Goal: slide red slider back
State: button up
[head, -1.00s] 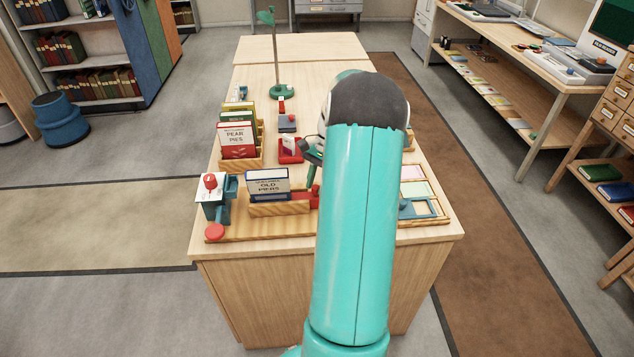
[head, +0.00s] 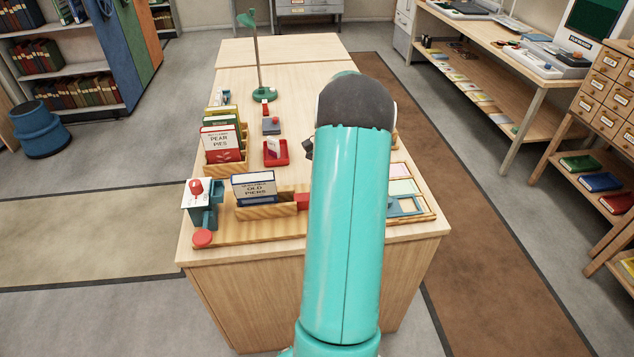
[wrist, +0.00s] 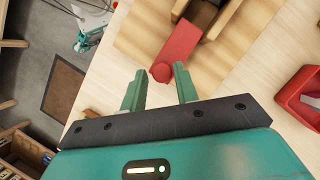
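The red slider (wrist: 178,50) shows in the wrist view as a flat red bar with a round knob at its near end. It lies on a wooden base, and its far end meets a wooden holder. In the head view a small red part of the slider (head: 302,201) shows at the right end of the book holder, and my arm hides the rest. My gripper (wrist: 160,70) is open in the wrist view. The knob appears between or just beyond the fingertips; I cannot tell whether they touch it. In the head view my gripper is mostly hidden behind my arm.
The book "Old Piers" (head: 254,188) stands in the wooden holder. A blue device with a red knob (head: 196,187) is to its left. A red tray (head: 276,155) with a card lies behind. A frame with pastel panels (head: 402,187) is to the right.

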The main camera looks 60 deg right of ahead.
jog(key=shift+o, duration=0.9)
jog(key=v, duration=1.3)
jog(key=shift+d+r, duration=0.15)
jog(key=shift+r, duration=0.2)
